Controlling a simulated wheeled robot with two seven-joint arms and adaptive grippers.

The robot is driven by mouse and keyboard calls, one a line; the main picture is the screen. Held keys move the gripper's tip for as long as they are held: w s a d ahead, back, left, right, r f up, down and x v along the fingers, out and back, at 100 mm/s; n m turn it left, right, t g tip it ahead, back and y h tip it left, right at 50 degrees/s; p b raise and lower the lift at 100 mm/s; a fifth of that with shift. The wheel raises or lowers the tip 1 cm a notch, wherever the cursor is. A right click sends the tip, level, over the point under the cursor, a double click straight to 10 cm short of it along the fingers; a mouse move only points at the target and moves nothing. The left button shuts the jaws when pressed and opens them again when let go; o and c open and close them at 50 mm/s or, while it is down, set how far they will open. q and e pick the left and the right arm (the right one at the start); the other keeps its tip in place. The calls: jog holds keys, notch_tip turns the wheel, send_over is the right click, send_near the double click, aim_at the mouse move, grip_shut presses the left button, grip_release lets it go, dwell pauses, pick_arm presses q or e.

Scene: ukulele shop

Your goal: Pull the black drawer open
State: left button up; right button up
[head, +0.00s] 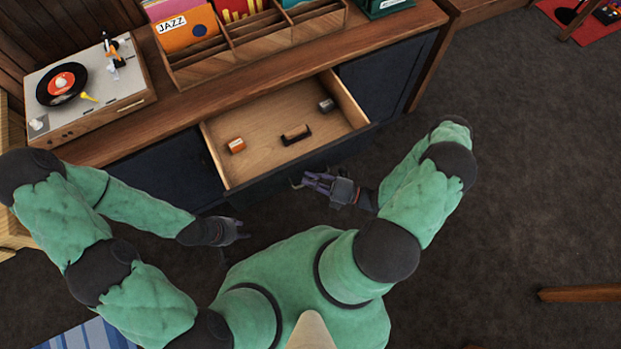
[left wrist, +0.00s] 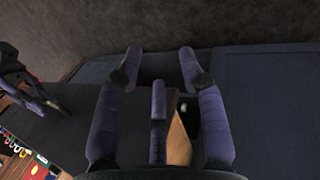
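The black drawer (head: 303,163) is pulled out of the wooden cabinet, and its pale wooden inside shows in the head view. Its dark front faces me. My right gripper (head: 308,182) is close to the drawer front, near the middle; whether its fingers close on a handle is too small to tell.
Inside the drawer lie an orange-and-white item (head: 237,145), a black holder with a brown piece (head: 296,135) and a grey item (head: 326,105). A record player (head: 85,85) and a record crate (head: 250,35) stand on the cabinet top. Dark carpet (head: 510,190) is open at right.

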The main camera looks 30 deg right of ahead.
jog(key=o, duration=0.3)
jog(key=shift+d, duration=0.1)
jog(key=v, duration=1.2)
dwell(0.3)
